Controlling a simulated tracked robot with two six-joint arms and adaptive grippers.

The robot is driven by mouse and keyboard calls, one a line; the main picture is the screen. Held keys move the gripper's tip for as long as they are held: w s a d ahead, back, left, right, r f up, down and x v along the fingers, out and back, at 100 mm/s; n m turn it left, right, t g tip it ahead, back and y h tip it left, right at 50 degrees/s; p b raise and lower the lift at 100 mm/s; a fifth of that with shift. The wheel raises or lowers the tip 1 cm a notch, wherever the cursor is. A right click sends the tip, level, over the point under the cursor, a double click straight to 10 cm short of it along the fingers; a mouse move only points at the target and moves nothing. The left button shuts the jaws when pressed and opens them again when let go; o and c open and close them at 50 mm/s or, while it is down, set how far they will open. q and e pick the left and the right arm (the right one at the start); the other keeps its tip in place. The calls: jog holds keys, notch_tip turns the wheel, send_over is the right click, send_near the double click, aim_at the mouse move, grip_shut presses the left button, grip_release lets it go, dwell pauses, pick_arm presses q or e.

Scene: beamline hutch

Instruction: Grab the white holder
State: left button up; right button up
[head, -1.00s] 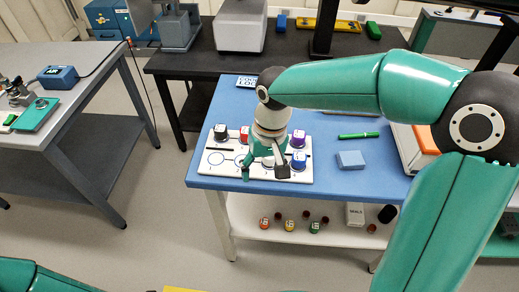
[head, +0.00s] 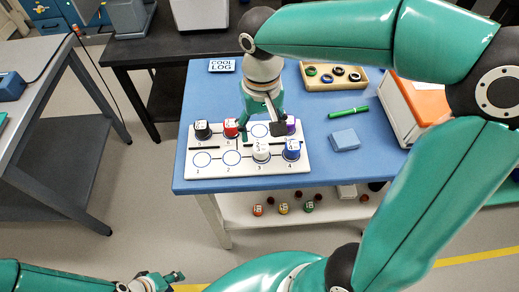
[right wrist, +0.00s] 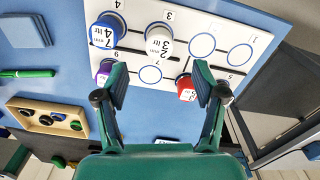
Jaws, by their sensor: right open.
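The white holder (head: 261,152) stands upright on circle 3 in the front row of a white numbered board (head: 215,172). It also shows in the right wrist view (right wrist: 159,40), labelled 2. My right gripper (head: 262,131) is open and empty, just behind the white holder over the back row. In the right wrist view my right gripper's fingers (right wrist: 160,84) are wide apart, with the white holder beyond the tips and not between them. My left gripper (head: 162,281) is low at the bottom edge, away from the table; its jaw state is unclear.
A blue-capped holder (head: 292,150) stands right of the white one. Black (head: 202,130), red (head: 230,127) and purple (head: 291,124) holders stand in the back row. Circles 1 and 2 are empty. A blue block (head: 344,140), green pen (head: 349,112) and wooden tray (head: 361,85) lie farther right.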

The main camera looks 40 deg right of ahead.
aim_at(261, 147)
notch_tip(261, 147, down, 3)
jog(key=shift+f, duration=0.2)
jog(key=shift+w+d+f, duration=0.1)
jog(key=shift+w+f, duration=0.05)
jog(key=shift+f, duration=2.55)
jog(key=c, duration=1.3)
